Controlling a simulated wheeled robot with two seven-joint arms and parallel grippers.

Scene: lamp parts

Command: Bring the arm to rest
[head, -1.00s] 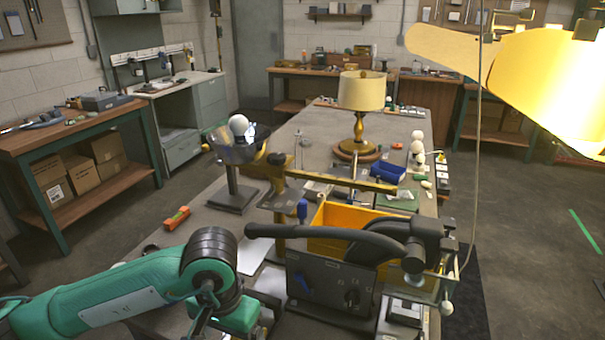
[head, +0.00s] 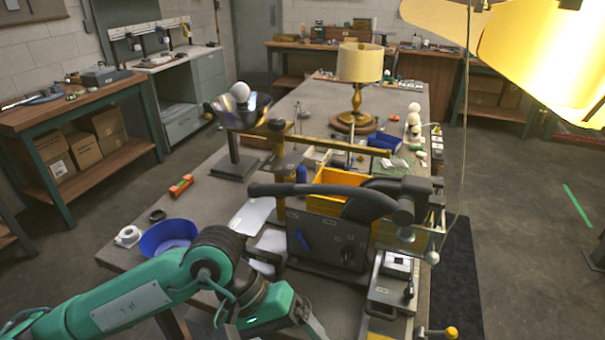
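My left arm, green with dark joints, comes in from the lower left and ends in a green wrist at the bottom middle of the head view. Its gripper fingers are out of the frame or hidden, so I see no fingertips. My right arm and gripper do not show. A lamp with a cream shade (head: 359,62) and a turned brass-coloured stem (head: 357,103) stands upright on the long workbench (head: 312,100). A white bulb (head: 240,91) rests on top of a dark reflector stand (head: 238,115) to the left.
A dark machine with a long handle (head: 335,235) stands close to my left wrist. Behind it is a yellow bin (head: 342,178). A blue bowl (head: 168,237) and a white roll (head: 128,236) lie at the bench's left edge. A glowing yellow shade hangs upper right (head: 540,55).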

